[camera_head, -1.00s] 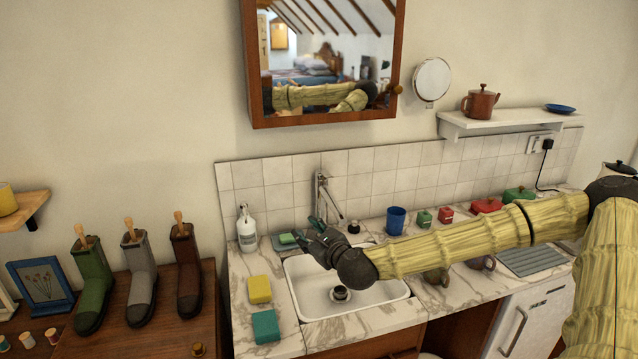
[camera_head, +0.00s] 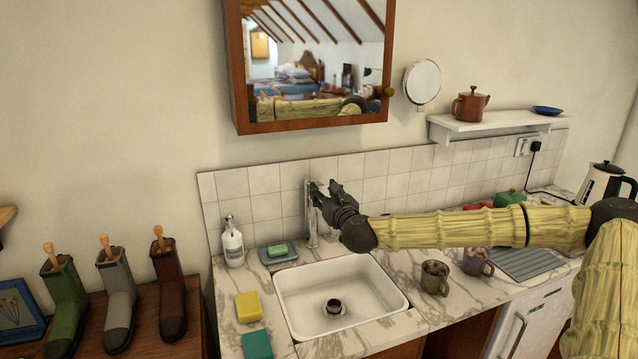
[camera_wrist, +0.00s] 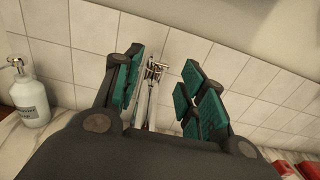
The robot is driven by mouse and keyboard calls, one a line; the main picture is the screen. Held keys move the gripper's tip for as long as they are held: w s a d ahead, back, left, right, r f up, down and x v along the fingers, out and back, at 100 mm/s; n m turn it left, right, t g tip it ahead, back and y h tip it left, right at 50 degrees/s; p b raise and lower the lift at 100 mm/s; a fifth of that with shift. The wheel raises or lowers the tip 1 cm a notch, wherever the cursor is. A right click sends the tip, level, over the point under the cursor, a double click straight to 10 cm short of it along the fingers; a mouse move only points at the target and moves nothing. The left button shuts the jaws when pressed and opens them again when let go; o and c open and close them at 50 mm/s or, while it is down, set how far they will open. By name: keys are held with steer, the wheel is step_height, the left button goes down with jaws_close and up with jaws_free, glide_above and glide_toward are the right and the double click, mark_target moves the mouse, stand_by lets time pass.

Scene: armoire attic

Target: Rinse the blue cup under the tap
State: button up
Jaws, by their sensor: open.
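The metal tap (camera_head: 312,225) stands upright behind the white sink (camera_head: 290,305). My gripper (camera_head: 318,192) is at the upper part of the tap and is open. In the wrist view, the tap (camera_wrist: 152,85) shows between the two teal-padded fingers of my gripper (camera_wrist: 162,65); I cannot tell whether they touch it. No water is visible. The blue cup is not visible now; my arm covers the part of the counter where it stood.
A wall mirror cabinet (camera_head: 232,70) hangs above.

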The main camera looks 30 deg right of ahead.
mark_target(319, 183)
steer(key=shift+p+x, duration=0.65)
steer(key=shift+x, duration=2.05)
steer(key=shift+c, duration=0.5)
jaws_close()
